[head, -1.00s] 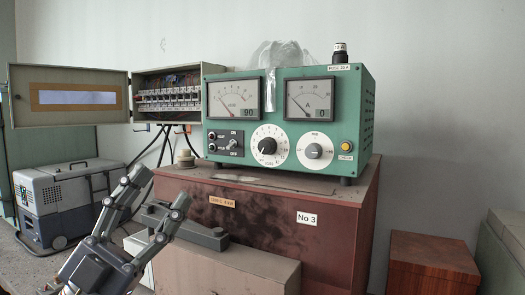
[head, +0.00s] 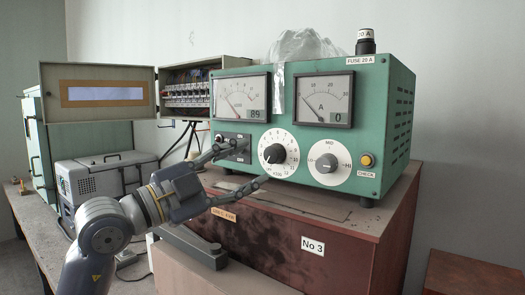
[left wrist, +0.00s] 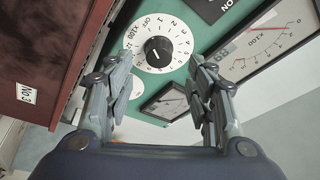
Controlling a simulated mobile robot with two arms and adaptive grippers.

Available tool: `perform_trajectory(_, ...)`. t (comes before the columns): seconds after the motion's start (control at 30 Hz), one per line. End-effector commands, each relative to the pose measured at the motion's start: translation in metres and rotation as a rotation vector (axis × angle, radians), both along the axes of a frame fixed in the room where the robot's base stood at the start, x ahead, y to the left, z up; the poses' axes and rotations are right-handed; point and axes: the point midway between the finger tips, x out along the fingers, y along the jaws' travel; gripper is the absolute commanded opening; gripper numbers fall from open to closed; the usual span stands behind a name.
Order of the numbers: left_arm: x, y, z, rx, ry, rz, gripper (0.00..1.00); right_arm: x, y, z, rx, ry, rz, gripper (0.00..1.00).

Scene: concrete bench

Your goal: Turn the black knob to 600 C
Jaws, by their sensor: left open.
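The black knob (head: 274,153) sits in a white numbered dial on the front of a green instrument box (head: 232,105). The knob's pointer seems to face lower left; its exact setting is too small to read. My left gripper (head: 252,162) is open and empty, in front of the panel just left of the dial in the head view, one finger above the other. In the left wrist view, the knob (left wrist: 158,50) and its dial show between the open fingers (left wrist: 160,62), apart from them. My right gripper is out of view.
A grey knob (head: 328,163) on a second white dial and an orange button (head: 367,160) are to the right. A switch plate (head: 232,147) is close to the upper finger. Two meters are above. The box stands on a reddish cabinet (head: 280,238).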

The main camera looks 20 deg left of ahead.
Motion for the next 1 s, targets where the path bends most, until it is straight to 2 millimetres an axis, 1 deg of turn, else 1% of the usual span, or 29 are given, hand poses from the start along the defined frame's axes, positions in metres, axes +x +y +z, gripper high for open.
perform_trajectory(0.03, 0.008, -0.006, 0.006, -0.001, 0.002, -0.002, 0.50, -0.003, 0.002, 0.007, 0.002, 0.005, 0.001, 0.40)
perform_trajectory(0.13, 0.020, -0.014, 0.008, 0.000, 0.001, -0.002, 0.50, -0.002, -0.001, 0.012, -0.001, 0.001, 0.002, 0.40)
perform_trajectory(0.3, 0.034, -0.023, 0.010, 0.000, -0.001, -0.001, 0.50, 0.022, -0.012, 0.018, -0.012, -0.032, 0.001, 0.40)
perform_trajectory(0.43, 0.037, -0.025, 0.010, 0.001, -0.001, 0.000, 0.50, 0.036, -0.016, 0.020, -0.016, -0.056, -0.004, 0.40)
perform_trajectory(0.63, 0.037, -0.026, 0.009, 0.001, -0.001, 0.000, 0.50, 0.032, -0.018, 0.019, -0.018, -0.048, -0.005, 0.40)
perform_trajectory(0.67, 0.037, -0.025, 0.009, 0.001, -0.001, 0.000, 0.48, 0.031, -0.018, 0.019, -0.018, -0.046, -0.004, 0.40)
perform_trajectory(0.7, 0.037, -0.025, 0.009, 0.001, -0.001, 0.000, 0.39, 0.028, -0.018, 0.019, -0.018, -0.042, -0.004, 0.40)
perform_trajectory(0.77, 0.037, -0.025, 0.010, 0.001, -0.001, 0.000, 0.25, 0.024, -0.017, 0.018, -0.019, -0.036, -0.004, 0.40)
perform_trajectory(0.8, 0.037, -0.025, 0.010, 0.001, -0.001, 0.000, 0.16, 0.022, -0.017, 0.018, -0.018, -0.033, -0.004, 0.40)
perform_trajectory(0.83, 0.037, -0.025, 0.009, 0.000, -0.001, -0.001, 0.09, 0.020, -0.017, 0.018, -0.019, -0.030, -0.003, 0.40)
perform_trajectory(0.87, 0.037, -0.025, 0.009, 0.000, -0.001, -0.001, 0.06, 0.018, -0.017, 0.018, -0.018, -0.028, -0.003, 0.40)
perform_trajectory(1.0, 0.037, -0.026, 0.010, 0.001, -0.001, -0.001, 0.06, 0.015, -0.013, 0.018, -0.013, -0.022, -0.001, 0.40)
